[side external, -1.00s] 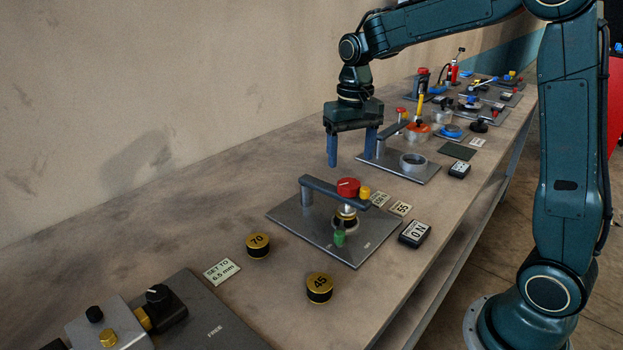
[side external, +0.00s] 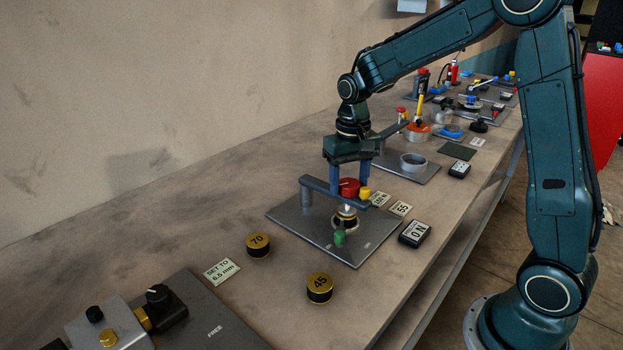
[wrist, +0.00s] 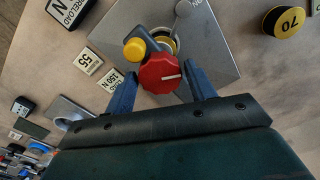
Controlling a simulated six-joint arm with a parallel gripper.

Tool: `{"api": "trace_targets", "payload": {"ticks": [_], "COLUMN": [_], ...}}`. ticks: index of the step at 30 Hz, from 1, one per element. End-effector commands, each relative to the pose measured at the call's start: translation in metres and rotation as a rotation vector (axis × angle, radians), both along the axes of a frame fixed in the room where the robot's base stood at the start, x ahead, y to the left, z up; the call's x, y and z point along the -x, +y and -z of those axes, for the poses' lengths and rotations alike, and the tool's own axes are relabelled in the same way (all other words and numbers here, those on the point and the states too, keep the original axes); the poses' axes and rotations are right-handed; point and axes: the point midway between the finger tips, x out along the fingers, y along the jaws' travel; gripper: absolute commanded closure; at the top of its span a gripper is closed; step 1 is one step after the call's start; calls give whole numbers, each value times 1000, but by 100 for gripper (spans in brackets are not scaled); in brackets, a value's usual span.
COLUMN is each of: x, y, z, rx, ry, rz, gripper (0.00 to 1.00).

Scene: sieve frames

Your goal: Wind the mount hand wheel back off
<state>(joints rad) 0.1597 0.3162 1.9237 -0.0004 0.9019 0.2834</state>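The red hand wheel (side external: 349,188) sits on top of the grey-blue arm of a mount (side external: 305,196), above a gold-and-black part. In the wrist view the red wheel (wrist: 160,73) shows a white mark pointing right. My gripper (side external: 349,186) points down over the wheel. In the wrist view my gripper (wrist: 161,75) is open, with one blue finger on each side of the wheel and a visible gap at both sides.
Loose weights marked 70 (side external: 258,246) and 45 (side external: 320,288) lie nearby. A ring fixture (side external: 413,162) stands behind.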

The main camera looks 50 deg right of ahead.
Motion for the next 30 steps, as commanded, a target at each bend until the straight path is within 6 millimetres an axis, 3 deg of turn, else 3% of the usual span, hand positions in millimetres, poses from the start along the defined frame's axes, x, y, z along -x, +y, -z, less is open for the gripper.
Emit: {"api": "trace_targets", "payload": {"ticks": [1, 4, 5, 14, 30], "x": [0, 0, 0, 0, 0], "y": [0, 0, 0, 0, 0], "z": [0, 0, 0, 0, -1], "rx": [0, 0, 0, 0, 0], "ry": [0, 0, 0, 0, -1], "rz": [0, 0, 0, -60, -392], "gripper": [56, 75, 77, 77, 77]}}
